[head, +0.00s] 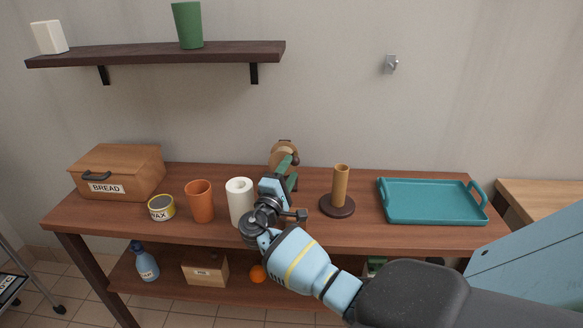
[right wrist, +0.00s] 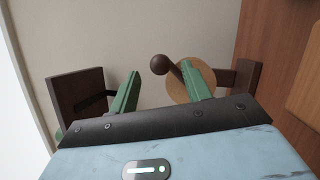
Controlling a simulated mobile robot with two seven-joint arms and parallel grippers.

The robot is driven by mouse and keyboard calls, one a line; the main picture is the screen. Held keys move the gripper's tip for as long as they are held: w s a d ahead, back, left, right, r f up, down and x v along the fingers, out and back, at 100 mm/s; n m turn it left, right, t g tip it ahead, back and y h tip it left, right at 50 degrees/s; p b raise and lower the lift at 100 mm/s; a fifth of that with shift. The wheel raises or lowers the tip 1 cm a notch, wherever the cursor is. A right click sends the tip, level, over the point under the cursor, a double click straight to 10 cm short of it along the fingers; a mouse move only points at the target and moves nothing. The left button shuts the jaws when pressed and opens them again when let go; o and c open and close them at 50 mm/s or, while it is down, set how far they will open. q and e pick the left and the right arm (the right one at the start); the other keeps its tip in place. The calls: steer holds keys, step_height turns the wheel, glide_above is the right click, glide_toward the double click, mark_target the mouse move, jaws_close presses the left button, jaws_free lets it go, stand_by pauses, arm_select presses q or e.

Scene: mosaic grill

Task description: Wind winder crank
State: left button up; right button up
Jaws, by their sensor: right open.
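The winder (head: 285,147) stands at the back of the table near the wall, partly hidden behind my right gripper. The right wrist view shows its round tan wooden disc (right wrist: 185,92), a dark stand beside it, and the crank with a dark brown ball knob (right wrist: 159,64). My right gripper (head: 289,172) reaches toward the winder with its green fingers apart. In the right wrist view the open fingers (right wrist: 160,72) appear on either side of the knob; I cannot tell how deep it sits between them, and no grip shows. My left gripper is not in view.
A white paper roll (head: 239,201) stands just left of my right gripper, with an orange cup (head: 199,202) and a wax tin (head: 161,208) beyond. A wooden peg holder (head: 340,187) and teal tray (head: 434,203) stand to the right. A wall shelf (head: 155,54) is above.

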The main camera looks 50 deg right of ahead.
steer(key=shift+v, duration=2.65)
